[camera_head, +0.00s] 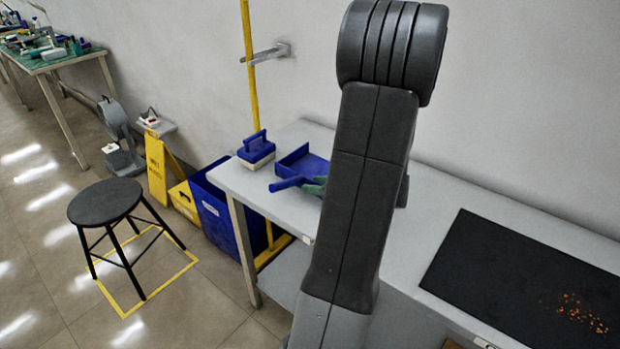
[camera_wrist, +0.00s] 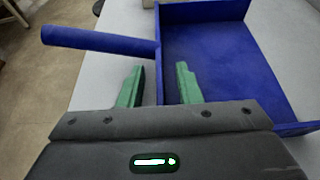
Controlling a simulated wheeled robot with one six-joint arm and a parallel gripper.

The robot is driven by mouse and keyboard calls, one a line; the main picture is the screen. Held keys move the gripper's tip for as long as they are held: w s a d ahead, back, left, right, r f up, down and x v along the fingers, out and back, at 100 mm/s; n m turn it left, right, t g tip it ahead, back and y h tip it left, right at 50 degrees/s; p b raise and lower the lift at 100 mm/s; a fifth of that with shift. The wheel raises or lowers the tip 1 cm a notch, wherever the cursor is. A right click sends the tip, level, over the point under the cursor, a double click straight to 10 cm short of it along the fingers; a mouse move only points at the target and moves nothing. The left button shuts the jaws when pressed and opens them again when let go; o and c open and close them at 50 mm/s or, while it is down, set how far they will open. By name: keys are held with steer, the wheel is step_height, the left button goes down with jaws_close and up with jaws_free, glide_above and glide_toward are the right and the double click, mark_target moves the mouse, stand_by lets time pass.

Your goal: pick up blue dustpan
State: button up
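The blue dustpan (camera_head: 302,165) lies on the grey table, partly hidden behind my arm in the head view. Its handle points left, toward the table's near edge. In the wrist view its pan (camera_wrist: 225,55) fills the upper right and its round handle (camera_wrist: 98,41) runs to the upper left. The fingertips are just short of the spot where the handle joins the pan. I cannot tell their height above the table. One green finger shows beside the dustpan in the head view (camera_head: 316,187).
A blue-handled brush block (camera_head: 257,151) stands on the table left of the dustpan. A black mat (camera_head: 520,275) with orange bits lies at the right. A blue bin (camera_head: 222,215), a yellow pole (camera_head: 249,65) and a black stool (camera_head: 105,201) stand left of the table.

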jaws_close()
